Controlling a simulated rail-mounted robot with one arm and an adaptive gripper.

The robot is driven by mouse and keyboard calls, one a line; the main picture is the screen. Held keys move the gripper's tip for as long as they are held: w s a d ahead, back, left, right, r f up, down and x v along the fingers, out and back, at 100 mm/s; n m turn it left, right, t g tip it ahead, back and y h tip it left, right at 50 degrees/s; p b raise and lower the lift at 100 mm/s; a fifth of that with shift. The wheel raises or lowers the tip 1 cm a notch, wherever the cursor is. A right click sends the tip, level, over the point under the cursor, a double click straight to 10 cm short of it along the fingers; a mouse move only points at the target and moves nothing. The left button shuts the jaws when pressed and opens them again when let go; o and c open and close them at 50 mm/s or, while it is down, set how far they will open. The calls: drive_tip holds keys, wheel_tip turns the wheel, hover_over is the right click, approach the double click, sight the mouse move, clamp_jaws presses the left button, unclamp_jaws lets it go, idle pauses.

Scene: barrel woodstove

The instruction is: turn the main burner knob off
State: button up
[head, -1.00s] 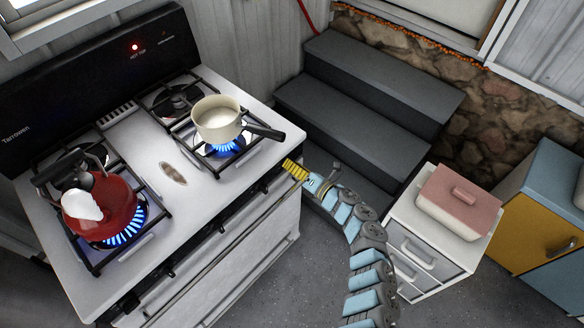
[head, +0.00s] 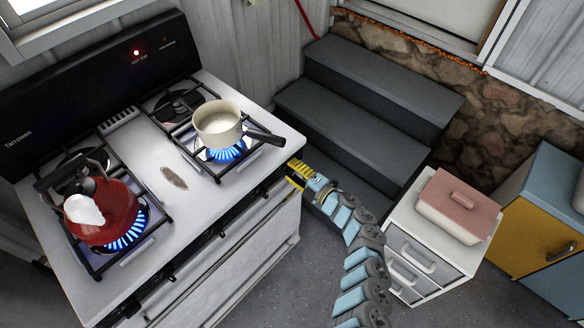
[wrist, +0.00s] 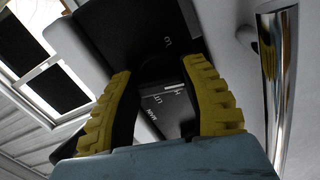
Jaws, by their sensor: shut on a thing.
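A white stove (head: 215,195) with a dark back panel stands at the left of the head view. Blue flames burn under the cream saucepan (head: 216,128) at its right and under the red kettle (head: 112,212) at its left. My gripper (head: 294,174) is at the right end of the stove's front. In the wrist view my yellow fingers (wrist: 160,82) are shut on a dark knob (wrist: 157,66), one on each side. Small white lettering, seemingly "HI", "LIT" and "MAIN", shows on the dark panel (wrist: 165,103). Most of the knob is hidden or in shadow.
Dark grey steps (head: 370,85) stand right of the stove. A white drawer cabinet (head: 425,262) with a pink-lidded dish (head: 458,205) stands right of my arm. A shiny bar handle (wrist: 277,85) runs close along the right of the wrist view.

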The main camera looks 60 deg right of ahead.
drive_tip(key=m, duration=0.5)
drive_tip(key=shift+f+m+p, duration=0.1)
drive_tip(key=shift+m+p, duration=0.2)
drive_tip(key=shift+p, duration=0.05)
drive_tip(key=m, duration=0.3)
drive_tip(key=shift+m, duration=0.3)
drive_tip(key=m, duration=0.4)
drive_tip(key=shift+m+p, duration=0.3)
drive_tip(key=m, duration=0.7)
drive_tip(key=shift+p, duration=0.35)
drive_tip(key=m, duration=0.5)
drive_tip(key=shift+m, duration=0.3)
drive_tip(key=m, duration=0.4)
drive_tip(key=shift+m, duration=1.6)
